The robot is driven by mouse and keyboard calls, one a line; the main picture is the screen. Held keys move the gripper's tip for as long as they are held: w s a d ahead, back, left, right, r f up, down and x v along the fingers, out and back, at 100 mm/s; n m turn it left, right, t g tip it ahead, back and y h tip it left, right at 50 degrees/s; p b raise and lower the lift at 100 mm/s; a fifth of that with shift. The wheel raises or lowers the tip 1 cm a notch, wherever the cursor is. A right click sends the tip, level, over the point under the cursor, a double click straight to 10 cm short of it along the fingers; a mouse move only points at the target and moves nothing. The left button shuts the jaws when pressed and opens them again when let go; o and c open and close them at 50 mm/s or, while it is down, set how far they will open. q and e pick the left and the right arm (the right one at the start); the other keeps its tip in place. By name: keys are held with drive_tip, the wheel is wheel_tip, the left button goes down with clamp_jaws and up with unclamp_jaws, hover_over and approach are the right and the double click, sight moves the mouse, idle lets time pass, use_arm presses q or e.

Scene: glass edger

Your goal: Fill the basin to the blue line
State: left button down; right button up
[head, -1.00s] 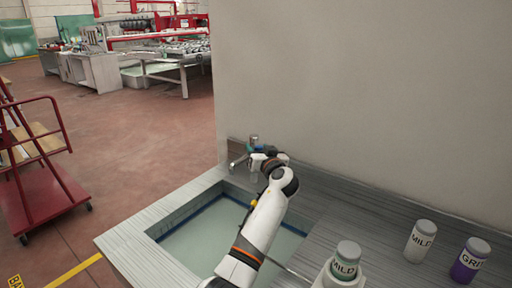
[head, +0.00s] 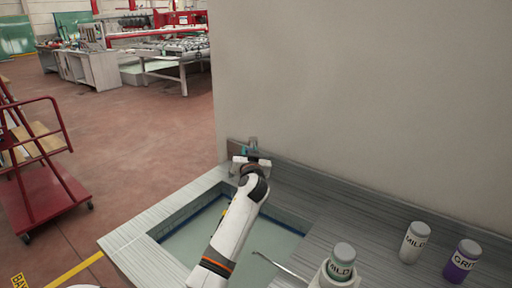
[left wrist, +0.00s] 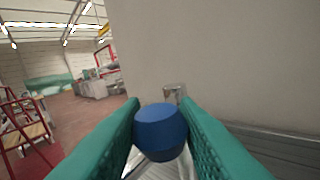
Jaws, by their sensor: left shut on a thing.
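The basin (head: 128,248) is sunk in the grey counter and holds pale greenish water (head: 190,243). A dark blue line (head: 185,217) runs along its inner wall; I cannot tell exactly how the water surface stands against it. My left gripper (head: 249,153) is at the tap (head: 252,142) at the basin's back edge and hides most of it. In the left wrist view, its green fingers (left wrist: 160,125) are shut on a round blue knob (left wrist: 160,128). A metal part of the tap (left wrist: 174,91) shows behind the knob.
Another pale bottle (head: 414,243) and a purple bottle (head: 462,261) stand further right. A wall (head: 360,100) rises behind the counter. A red cart (head: 45,190) stands left.

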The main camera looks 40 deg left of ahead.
use_arm(q)
drive_tip(key=shift+s+a+r+m+t+h+p, duration=0.15)
drive_tip(key=shift+s+a+m+t+h+p, duration=0.25)
drive_tip(key=shift+a+m+t+h+p, duration=0.3)
drive_tip(key=shift+t+h, duration=0.3)
drive_tip(key=shift+h, duration=0.1)
use_arm(e)
wheel_tip(320, 180, up, 3)
drive_tip(key=shift+a+f, duration=0.15)
use_arm(q)
drive_tip(key=c, duration=1.1)
unclamp_jaws()
drive_tip(key=shift+a+f, duration=0.1)
drive_tip(key=shift+f, duration=0.1)
drive_tip(key=b+v, duration=0.1)
drive_tip(key=v, duration=1.1)
use_arm(e)
drive_tip(key=shift+d+f, duration=0.2)
drive_tip(key=shift+f, duration=0.7)
